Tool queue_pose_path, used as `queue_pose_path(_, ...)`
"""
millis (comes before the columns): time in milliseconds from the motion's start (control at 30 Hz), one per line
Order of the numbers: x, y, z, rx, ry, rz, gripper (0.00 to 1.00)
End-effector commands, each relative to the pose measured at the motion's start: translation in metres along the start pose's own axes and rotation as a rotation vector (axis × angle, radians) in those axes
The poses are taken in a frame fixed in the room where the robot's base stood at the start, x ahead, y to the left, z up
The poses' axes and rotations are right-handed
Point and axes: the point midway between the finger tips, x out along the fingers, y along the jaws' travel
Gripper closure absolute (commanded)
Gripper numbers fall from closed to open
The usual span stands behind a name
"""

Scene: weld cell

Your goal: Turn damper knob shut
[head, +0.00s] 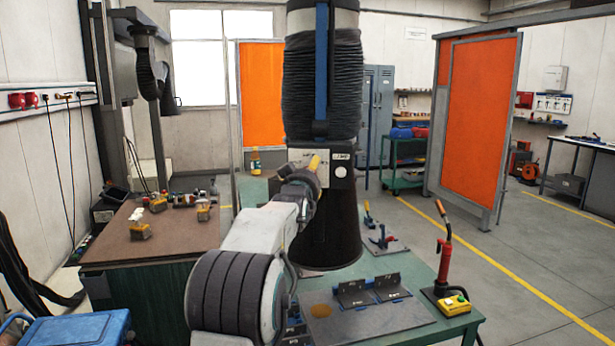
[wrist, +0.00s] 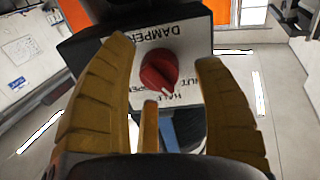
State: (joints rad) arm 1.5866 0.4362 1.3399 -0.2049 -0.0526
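The red damper knob (wrist: 159,71) sits on a white label plate (wrist: 195,50) that reads DAMPER, upside down in the wrist view. A light mark on the knob's lower edge points down toward the lettering that looks like HALF; SHUT is at the right. My gripper (wrist: 164,52) is open, one yellow finger on each side of the knob, with a visible gap on both sides. I cannot tell the depth of the fingertips. In the head view my gripper (head: 314,164) is in front of the plate (head: 337,158) on the dark duct, and the knob is hidden.
The duct's ribbed hose (head: 322,85) rises above the plate. A brown-topped bench (head: 110,250) stands at left. Open floor lies to the right.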

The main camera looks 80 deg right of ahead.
Motion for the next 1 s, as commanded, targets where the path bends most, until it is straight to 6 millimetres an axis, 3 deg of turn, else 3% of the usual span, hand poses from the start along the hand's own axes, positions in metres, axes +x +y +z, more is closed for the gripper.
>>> queue_pose_path(667, -0.0004, -0.0003, -0.0019, 0.0, 0.004, 0.0, 0.98)
queue_pose_path(1000, -0.0004, -0.0012, 0.0015, -0.175, 0.025, 0.002, 0.99)
